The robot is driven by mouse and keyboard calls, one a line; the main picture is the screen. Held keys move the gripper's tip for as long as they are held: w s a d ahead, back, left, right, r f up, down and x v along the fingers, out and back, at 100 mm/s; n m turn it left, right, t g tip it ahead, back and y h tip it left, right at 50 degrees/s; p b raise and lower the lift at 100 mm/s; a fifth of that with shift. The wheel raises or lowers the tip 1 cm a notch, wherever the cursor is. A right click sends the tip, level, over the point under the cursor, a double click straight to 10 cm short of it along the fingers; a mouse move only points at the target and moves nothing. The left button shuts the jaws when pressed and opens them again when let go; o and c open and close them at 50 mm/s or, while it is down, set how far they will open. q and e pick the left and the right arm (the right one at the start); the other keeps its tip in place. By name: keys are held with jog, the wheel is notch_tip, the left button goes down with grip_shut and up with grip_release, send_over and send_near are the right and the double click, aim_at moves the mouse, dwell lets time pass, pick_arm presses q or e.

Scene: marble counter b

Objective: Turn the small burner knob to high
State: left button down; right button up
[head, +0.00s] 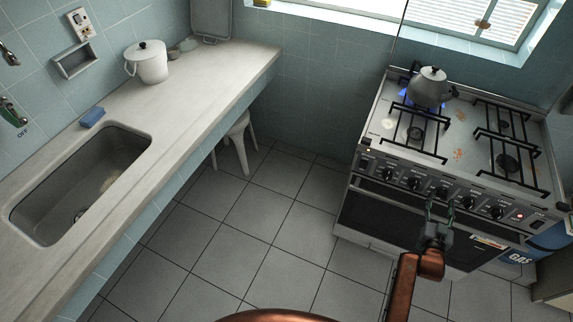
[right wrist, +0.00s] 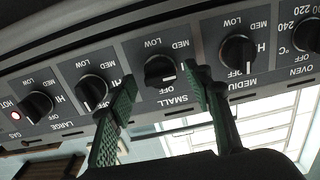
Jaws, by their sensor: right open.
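The small burner knob (right wrist: 160,70) is black, on the dark stove panel above the word SMALL in the right wrist view. Its white mark points toward OFF. In the head view it is the middle knob (head: 441,191) of the row. My right gripper (head: 438,204) is open in front of the panel. In the right wrist view its green fingertips (right wrist: 161,80) lie one on each side of the knob, with gaps showing. Whether they reach past its face is unclear. My left gripper is not in view.
Neighbouring knobs, medium (right wrist: 238,54) and one beside it (right wrist: 92,92), sit close on both sides. A grey kettle (head: 427,88) stands on the stove over a blue flame. A red light (head: 519,216) glows at the panel's right.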

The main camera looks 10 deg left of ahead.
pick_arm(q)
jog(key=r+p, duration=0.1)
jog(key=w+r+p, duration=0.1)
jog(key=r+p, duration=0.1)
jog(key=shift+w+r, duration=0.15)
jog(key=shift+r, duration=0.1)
pick_arm(e)
jog(key=v, duration=0.5)
jog(key=shift+s+r, duration=0.1)
jog(key=shift+s, duration=0.05)
